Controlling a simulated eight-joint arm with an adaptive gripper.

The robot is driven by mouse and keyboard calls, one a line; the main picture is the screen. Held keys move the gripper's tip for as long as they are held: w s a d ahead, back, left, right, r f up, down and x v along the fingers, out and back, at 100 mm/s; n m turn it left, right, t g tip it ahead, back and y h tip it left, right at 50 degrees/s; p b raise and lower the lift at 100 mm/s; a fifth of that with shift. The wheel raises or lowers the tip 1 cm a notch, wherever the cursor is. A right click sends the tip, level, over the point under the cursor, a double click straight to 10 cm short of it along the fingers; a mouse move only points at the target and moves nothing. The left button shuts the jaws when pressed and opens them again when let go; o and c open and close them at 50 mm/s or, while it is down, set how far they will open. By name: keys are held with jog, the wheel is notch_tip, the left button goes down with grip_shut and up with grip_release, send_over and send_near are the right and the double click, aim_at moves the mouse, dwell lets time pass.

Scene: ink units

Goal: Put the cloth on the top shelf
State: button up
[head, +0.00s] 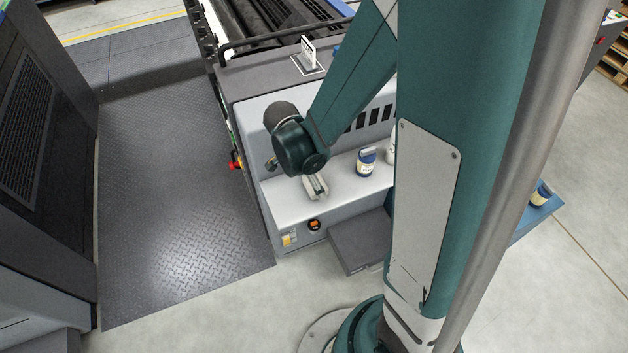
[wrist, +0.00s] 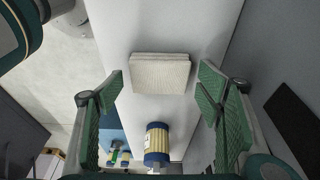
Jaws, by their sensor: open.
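In the wrist view a folded cream cloth (wrist: 160,73) lies flat on a pale grey ledge. My gripper (wrist: 161,88) is open, its green-padded fingers apart on either side of the cloth's near edge, with nothing held between them. I cannot tell how far above the cloth the fingertips are. In the head view the end of my arm is bent down over the pale ledge (head: 345,186) of the grey machine. A small light shape there is too small to separate into gripper and cloth. I cannot identify a top shelf in either view.
A blue-and-white container (head: 366,162) stands on the ledge, right of my gripper; it also shows in the wrist view (wrist: 157,145). A white bottle (head: 391,150) is partly hidden by my arm. A blue surface (head: 540,218) with a container is at right. A dark step (head: 358,243) is below the ledge.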

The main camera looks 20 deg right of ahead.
jog(key=p+v, duration=0.2)
jog(key=v, duration=0.9)
jog(key=shift+r, duration=0.15)
dwell(0.6)
jog(key=s+r+n+t+y, duration=0.1)
jog(key=s+r+n+t, duration=0.2)
jog(key=r+n, duration=0.6)
jog(key=s+r+n+t+y, duration=0.2)
jog(key=s+r+n+t, duration=0.2)
jog(key=r+n, duration=0.5)
jog(key=shift+s+d, duration=0.3)
jog(key=shift+s, duration=0.9)
jog(key=shift+o, duration=0.5)
